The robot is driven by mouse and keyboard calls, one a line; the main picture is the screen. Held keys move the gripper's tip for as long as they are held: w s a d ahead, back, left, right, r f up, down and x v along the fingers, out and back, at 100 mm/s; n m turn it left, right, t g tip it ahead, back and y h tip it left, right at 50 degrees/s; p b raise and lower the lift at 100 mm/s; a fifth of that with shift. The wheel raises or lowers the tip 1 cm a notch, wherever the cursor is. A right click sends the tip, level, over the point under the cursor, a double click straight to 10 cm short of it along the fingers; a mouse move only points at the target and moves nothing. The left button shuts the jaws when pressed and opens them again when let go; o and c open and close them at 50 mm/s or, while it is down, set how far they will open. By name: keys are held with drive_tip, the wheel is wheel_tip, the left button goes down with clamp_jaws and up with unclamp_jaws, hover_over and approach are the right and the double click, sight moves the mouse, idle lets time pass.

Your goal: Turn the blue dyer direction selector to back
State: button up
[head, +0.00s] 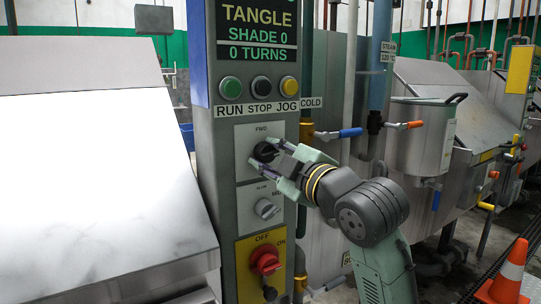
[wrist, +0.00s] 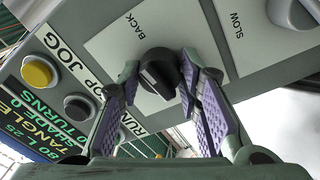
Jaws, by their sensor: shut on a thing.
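The direction selector is a black knob (head: 265,151) on a pale plate of the grey control column with a blue edge (head: 197,50). FWD is printed above it in the head view. In the wrist view the knob (wrist: 158,74) shows a light pointer mark on its face, and BACK is readable on its plate. I cannot tell surely which word the mark points to. My gripper (head: 274,163) reaches in from the right and is shut on the knob. In the wrist view its purple-padded fingers (wrist: 160,82) stand on both sides of the knob, partly hiding its edges and the FWD side.
Above are green, black and yellow buttons (head: 261,86) and a display (head: 257,30). Below are a grey speed knob (head: 266,209) and a red rotary switch (head: 265,261). Pipes with a blue-handled valve (head: 350,132) stand to the right. An orange cone (head: 507,275) stands at lower right.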

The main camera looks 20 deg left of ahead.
drive_tip(key=shift+m, duration=1)
drive_tip(key=o, duration=1.1)
drive_tip(key=shift+o, duration=0.2)
drive_tip(key=shift+s+d, duration=0.1)
drive_tip(key=v, duration=1.1)
drive_tip(key=shift+s+d, duration=0.25)
drive_tip(key=shift+d, duration=0.05)
drive_tip(key=shift+a+f, duration=0.1)
